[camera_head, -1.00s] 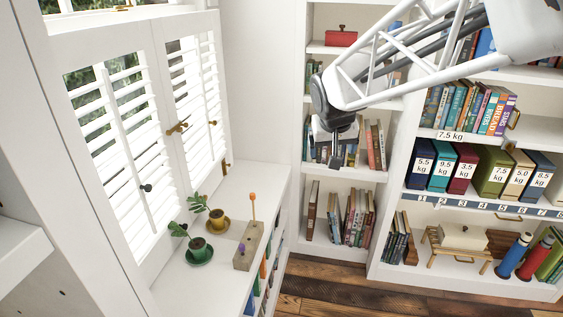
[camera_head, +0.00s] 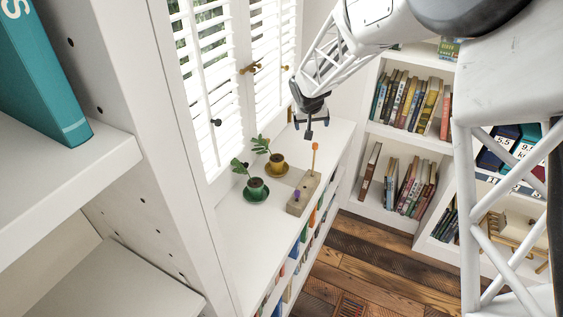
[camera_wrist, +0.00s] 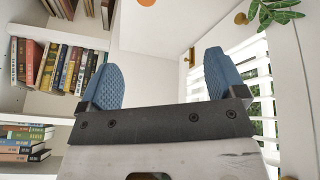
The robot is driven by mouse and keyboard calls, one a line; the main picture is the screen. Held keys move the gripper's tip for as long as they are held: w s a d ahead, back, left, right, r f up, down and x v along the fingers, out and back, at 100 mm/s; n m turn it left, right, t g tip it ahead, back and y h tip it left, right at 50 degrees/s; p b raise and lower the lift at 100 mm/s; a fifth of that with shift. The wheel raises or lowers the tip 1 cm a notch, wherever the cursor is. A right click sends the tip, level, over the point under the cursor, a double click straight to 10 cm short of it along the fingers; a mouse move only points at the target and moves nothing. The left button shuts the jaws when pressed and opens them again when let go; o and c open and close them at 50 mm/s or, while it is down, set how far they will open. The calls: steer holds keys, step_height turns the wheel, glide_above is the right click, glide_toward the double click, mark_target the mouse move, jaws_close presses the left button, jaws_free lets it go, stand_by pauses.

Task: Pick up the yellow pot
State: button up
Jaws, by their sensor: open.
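The yellow pot (camera_head: 277,159) holds a small green plant and stands on a yellow saucer (camera_head: 270,174) on the white window sill shelf. A green pot (camera_head: 255,184) with a similar plant stands on a green saucer in front of it to the left. My gripper (camera_head: 309,132) is open and empty, in the air above the shelf, to the upper right of the yellow pot. In the wrist view its two blue pads (camera_wrist: 158,78) are apart with nothing between them. Green leaves (camera_wrist: 277,10) show at that view's top right; the pot itself does not show there.
A stone-coloured block (camera_head: 302,196) with an orange-topped peg and a purple knob stands right of the pots. White shutters (camera_head: 215,80) with brass latches rise behind. Bookcases (camera_head: 405,150) stand at the right. The shelf's front left is clear.

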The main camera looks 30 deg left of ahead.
steer(key=n, duration=0.1)
glide_toward(275, 156)
steer(key=shift+w+d+f, duration=0.15)
steer(key=shift+w+f, duration=0.2)
steer(key=shift+w, duration=0.3)
steer(key=shift+x, duration=1.25)
steer(key=shift+f, duration=0.1)
steer(key=shift+a+x, duration=0.2)
steer(key=shift+x, duration=2.35)
steer(key=c, duration=1.1)
